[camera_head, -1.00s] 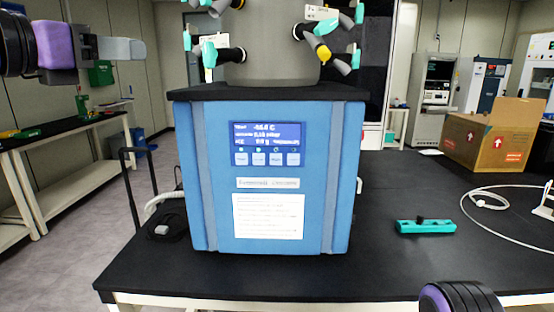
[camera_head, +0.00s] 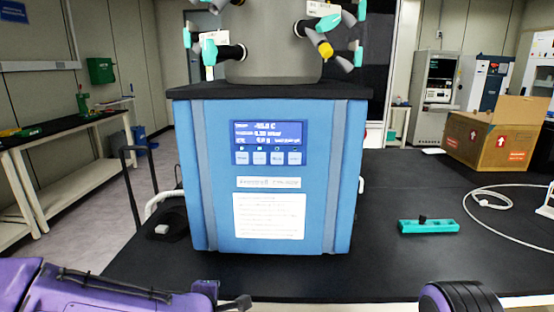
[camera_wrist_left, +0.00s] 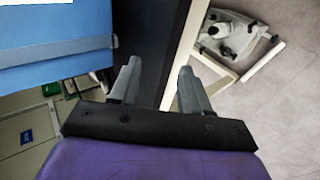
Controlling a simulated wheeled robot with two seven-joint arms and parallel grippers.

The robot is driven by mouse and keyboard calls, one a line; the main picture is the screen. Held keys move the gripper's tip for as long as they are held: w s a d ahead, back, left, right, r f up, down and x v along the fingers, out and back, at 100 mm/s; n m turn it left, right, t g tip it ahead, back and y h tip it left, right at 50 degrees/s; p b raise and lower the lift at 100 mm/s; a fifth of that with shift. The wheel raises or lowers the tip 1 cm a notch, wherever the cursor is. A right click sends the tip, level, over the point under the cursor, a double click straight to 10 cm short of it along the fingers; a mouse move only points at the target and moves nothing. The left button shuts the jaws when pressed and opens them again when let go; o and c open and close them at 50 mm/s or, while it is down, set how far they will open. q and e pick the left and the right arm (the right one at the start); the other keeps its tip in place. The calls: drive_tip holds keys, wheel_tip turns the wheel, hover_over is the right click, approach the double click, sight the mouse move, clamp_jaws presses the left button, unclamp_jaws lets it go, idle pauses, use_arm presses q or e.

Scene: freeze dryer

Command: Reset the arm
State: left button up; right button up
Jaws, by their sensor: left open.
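My left arm is low at the bottom left of the head view, in front of the table's near edge. Its gripper (camera_head: 235,303) is partly cut off by the frame's bottom. In the left wrist view the two grey fingers of my left gripper (camera_wrist_left: 158,85) stand apart with nothing between them. The blue freeze dryer (camera_head: 215,220) stands upright on the black table, beyond my left gripper. Its screen (camera_head: 268,131) is lit. Only a dark rounded part of my right arm shows at the bottom right of the head view; my right gripper is out of view.
The black table (camera_head: 400,270) has free room to the right of the dryer. A teal holder (camera_head: 428,227), a white cable (camera_head: 478,220) and a cardboard box (camera_head: 492,140) lie there. A side bench (camera_head: 60,135) stands at the left.

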use_arm(q)
drive_tip(key=s+a+f+m+g, duration=0.2)
drive_tip(key=s+a+f+m, duration=0.1)
drive_tip(key=s+f, duration=0.55)
drive_tip(key=s+a+f+m+g, duration=0.1)
drive_tip(key=s+a+f+m, duration=0.15)
drive_tip(key=s+f, duration=0.6)
drive_tip(key=s+a+f+m+g+y, duration=0.1)
drive_tip(key=s+a+f, duration=0.3)
drive_tip(key=s, duration=0.4)
drive_tip(key=s+a+f+m+g+y, duration=0.1)
drive_tip(key=s+a+f+m+g, duration=0.2)
drive_tip(key=s, duration=0.5)
wheel_tip(320, 180, down, 2)
drive_tip(key=shift+s+a+f+m+y, duration=0.1)
drive_tip(key=shift+s+a+m+y, duration=0.25)
drive_tip(key=shift+a+m, duration=0.65)
drive_tip(key=shift+a, duration=0.1)
